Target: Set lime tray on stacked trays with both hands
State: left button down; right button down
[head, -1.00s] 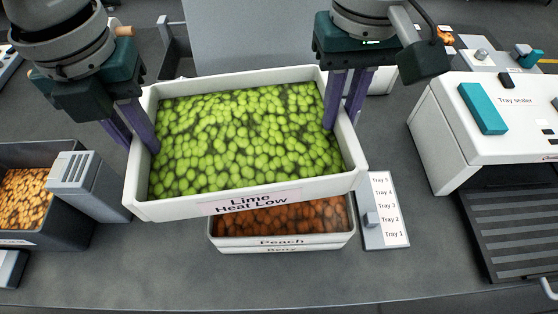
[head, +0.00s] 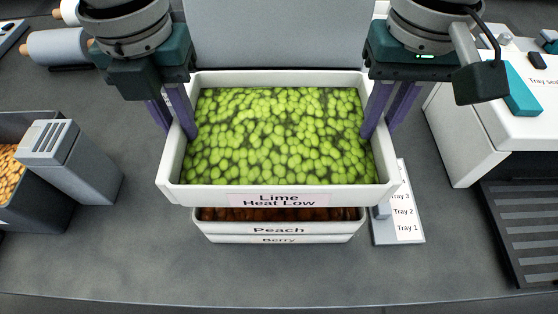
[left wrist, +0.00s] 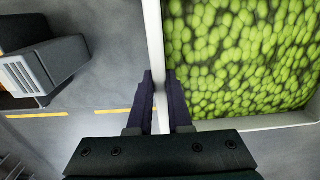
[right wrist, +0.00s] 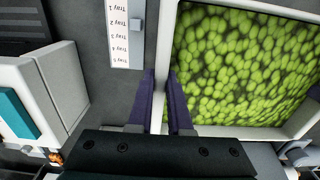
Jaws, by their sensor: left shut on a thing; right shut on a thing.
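The lime tray (head: 276,194) is white, full of green candies and labelled "Lime Heat Low". It is held roughly level above the stacked trays in the head view. My left gripper (head: 180,128) is shut on its left wall, which also shows in the left wrist view (left wrist: 155,45). My right gripper (head: 378,130) is shut on its right wall, seen too in the right wrist view (right wrist: 168,45). Below are the peach tray (head: 278,229), with brown-orange candies, and the berry tray (head: 278,240) under it. The lime tray hides most of the stack; I cannot tell whether they touch.
A marker post with a tray-level label (head: 405,220) stands right of the stack. A tray sealer (head: 465,125) is at the right. A grey block-shaped device (head: 70,160) and a dark bin (head: 40,200) are at the left. The front counter is clear.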

aim_at(188, 145)
pick_arm(q)
jog(key=shift+a+f, duration=0.1)
jog(key=shift+f, duration=0.05)
pick_arm(e)
jog(key=shift+d+f, duration=0.15)
